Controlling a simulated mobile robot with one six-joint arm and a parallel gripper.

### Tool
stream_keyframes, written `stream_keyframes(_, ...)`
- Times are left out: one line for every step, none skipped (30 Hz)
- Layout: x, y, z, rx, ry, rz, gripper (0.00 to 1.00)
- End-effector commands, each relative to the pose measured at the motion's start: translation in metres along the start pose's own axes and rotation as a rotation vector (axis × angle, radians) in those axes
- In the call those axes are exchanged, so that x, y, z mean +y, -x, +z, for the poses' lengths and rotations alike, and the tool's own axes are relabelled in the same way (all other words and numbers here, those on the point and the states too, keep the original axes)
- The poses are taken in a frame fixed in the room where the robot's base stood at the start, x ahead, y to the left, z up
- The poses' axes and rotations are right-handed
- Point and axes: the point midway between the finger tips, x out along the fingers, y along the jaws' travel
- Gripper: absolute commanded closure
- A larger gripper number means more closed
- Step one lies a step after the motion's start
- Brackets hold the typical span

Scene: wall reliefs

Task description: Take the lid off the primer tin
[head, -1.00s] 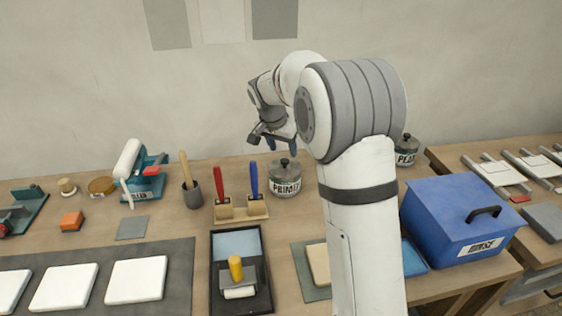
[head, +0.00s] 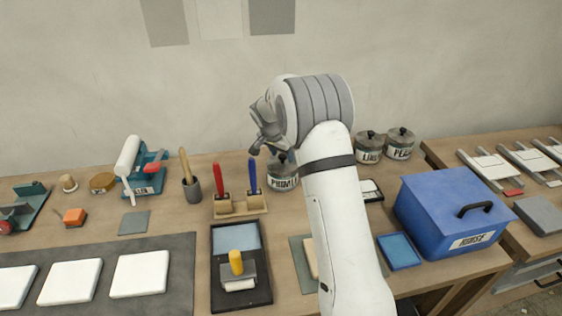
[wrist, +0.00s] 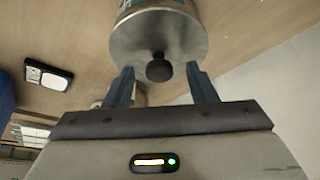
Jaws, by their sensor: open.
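The primer tin (head: 284,180) is a grey round tin with a white label, standing at the back of the workbench beside the brush stand. Its lid (wrist: 157,42) is grey metal with a dark round knob (wrist: 159,68) on top, seen from above in the wrist view. The lid sits on the tin. My gripper (wrist: 160,72) is open, with one blue finger on either side of the knob and clear space between. In the head view my gripper (head: 279,151) is just over the tin and partly hides its top.
Two similar lidded tins, one (head: 369,146) and another (head: 400,144), stand to the right. A stand with red and blue brushes (head: 240,205) is close on the tin's left. A blue lidded box (head: 455,215) stands at the right.

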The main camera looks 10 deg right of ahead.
Motion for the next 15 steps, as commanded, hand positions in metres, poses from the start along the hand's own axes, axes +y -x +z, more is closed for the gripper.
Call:
stream_keyframes(0.0001,-0.0004,-0.0003,0.000,0.000,0.000,0.48)
stream_keyframes(0.0000,-0.0004,-0.0003,0.001,0.000,0.000,0.48)
stream_keyframes(0.0001,-0.0003,-0.0003,0.001,-0.001,-0.001,0.48)
stream_keyframes(0.0001,-0.0003,-0.0003,0.001,-0.001,-0.001,0.48)
stream_keyframes(0.0001,-0.0003,-0.0003,0.001,-0.001,0.000,0.48)
stream_keyframes(0.0002,-0.0003,-0.0003,0.001,-0.001,0.000,0.50)
stream_keyframes(0.0002,-0.0002,-0.0004,0.001,-0.001,0.000,0.53)
stream_keyframes(0.0002,-0.0002,-0.0004,0.001,-0.001,-0.001,0.55)
stream_keyframes(0.0002,-0.0002,-0.0004,0.001,-0.001,-0.001,0.58)
stream_keyframes(0.0002,-0.0001,-0.0004,0.001,-0.001,-0.001,0.61)
stream_keyframes(0.0003,-0.0001,-0.0005,0.001,-0.001,0.000,0.63)
stream_keyframes(0.0003,-0.0001,-0.0005,0.001,-0.001,-0.001,0.67)
stream_keyframes(0.0003,-0.0001,-0.0005,0.000,-0.001,0.000,0.69)
stream_keyframes(0.0004,-0.0001,-0.0005,0.001,-0.001,0.000,0.71)
stream_keyframes(0.0004,-0.0001,-0.0006,0.000,-0.001,0.000,0.75)
